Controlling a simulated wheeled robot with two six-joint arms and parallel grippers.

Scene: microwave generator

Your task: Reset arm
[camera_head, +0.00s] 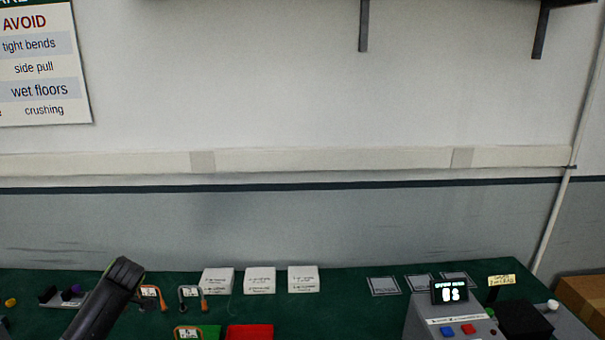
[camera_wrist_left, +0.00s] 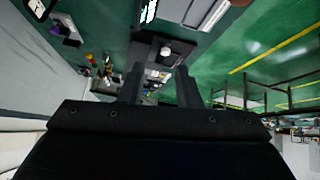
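My left gripper shows in the left wrist view (camera_wrist_left: 158,75). Its two dark fingers stand apart with a gap between them, and nothing is held. Beyond the fingertips are a dark, blurred object and the floor, seen at a tilt. In the head view a black part of my left arm (camera_head: 108,300) rises from the lower left edge over the green table (camera_head: 350,318). The left fingertips cannot be made out there. My right gripper is in neither view.
Three white boxes (camera_head: 260,281) stand along the table's back. A grey device with a lit display (camera_head: 452,293) is at the right. Orange and grey clamp-like items (camera_head: 191,297) and a red tray (camera_head: 250,332) lie right of my arm. A cardboard box (camera_head: 585,298) is far right.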

